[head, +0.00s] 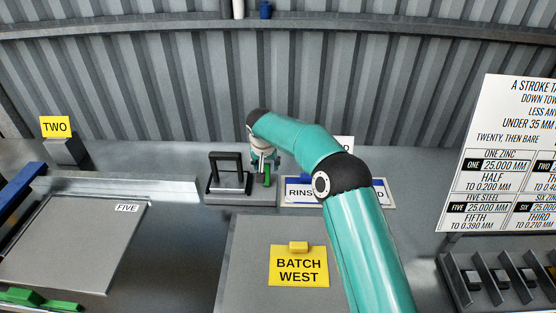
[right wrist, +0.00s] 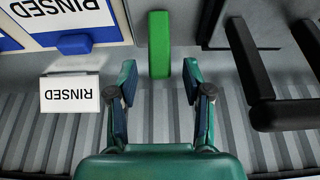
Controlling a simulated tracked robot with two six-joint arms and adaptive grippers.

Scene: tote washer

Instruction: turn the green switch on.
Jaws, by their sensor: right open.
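The green switch (head: 267,175) is a small upright green lever on a grey base at the back of the bench, beside a black handle frame. My right gripper (head: 263,162) is right at it, coming from above, and partly hides it. In the right wrist view the green switch (right wrist: 159,42) shows ahead of my right gripper (right wrist: 160,78). The fingers are open, one on each side of the lever's near end, with a gap on both sides. I cannot tell how deep the lever sits between them. My left gripper is not in view.
The black handle frame (head: 228,172) stands close left of the switch. A blue-bordered RINSED sign (head: 300,191) lies to its right, with a white RINSED card (right wrist: 70,94) near it. A corrugated wall is behind.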

